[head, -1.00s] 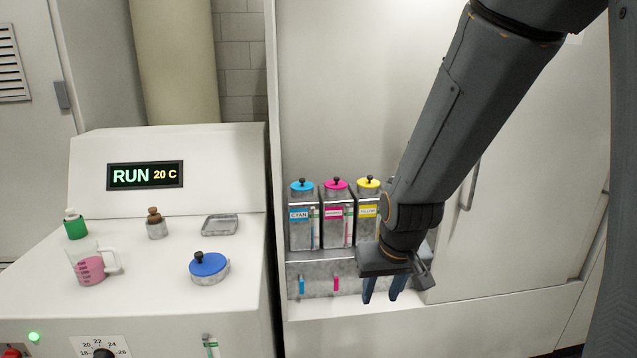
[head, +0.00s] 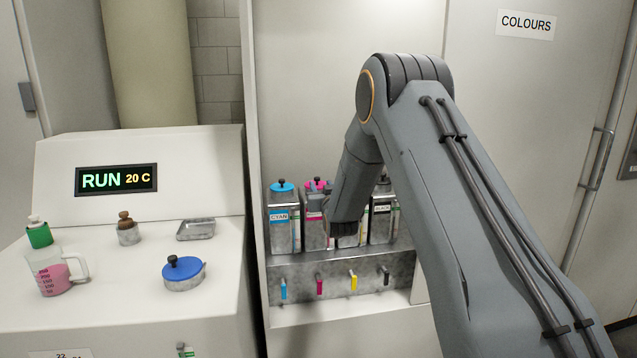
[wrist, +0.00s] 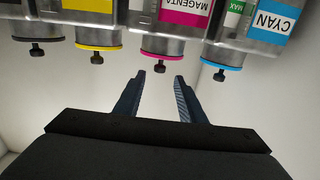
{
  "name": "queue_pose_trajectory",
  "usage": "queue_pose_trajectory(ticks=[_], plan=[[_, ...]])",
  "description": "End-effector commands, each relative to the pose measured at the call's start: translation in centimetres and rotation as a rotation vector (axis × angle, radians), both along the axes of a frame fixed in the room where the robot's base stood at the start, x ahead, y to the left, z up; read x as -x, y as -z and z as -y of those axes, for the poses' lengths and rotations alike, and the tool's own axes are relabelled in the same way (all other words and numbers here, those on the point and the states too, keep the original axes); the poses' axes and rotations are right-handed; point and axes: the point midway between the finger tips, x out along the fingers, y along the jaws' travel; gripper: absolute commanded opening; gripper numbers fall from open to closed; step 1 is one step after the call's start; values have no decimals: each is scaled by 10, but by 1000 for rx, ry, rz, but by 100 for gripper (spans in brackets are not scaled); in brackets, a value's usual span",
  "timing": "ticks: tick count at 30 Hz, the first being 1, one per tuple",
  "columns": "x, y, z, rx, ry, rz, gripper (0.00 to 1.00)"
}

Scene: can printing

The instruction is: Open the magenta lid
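The magenta lid (wrist: 162,57) sits on the magenta tank (wrist: 185,15), its black knob (wrist: 160,69) pointing down in the wrist view, which is upside down. My gripper (wrist: 159,76) is open and empty. Its two fingertips are on either side of the knob in that view, seemingly just short of it; whether they touch it I cannot tell. In the head view the magenta lid (head: 317,184) shows only partly, behind my arm. My fingers are not clear there.
The cyan tank (head: 282,220) is left of the magenta one. The yellow tank is mostly hidden by my arm; the black tank (head: 382,225) is to the right. Small coloured levers (head: 319,285) line the front below. A machine with a display (head: 116,180) stands at left.

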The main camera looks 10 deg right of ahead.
Motion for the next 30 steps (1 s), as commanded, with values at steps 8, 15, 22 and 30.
queue_pose_trajectory(ticks=[8, 15, 22, 30], plan=[[-40, -1, 1, 0, 1, -1, 37], [-58, 0, 0, 0, 0, -1, 37], [-61, 0, 0, 0, 0, -3, 37], [-61, 0, 0, 0, 0, -2, 6]])
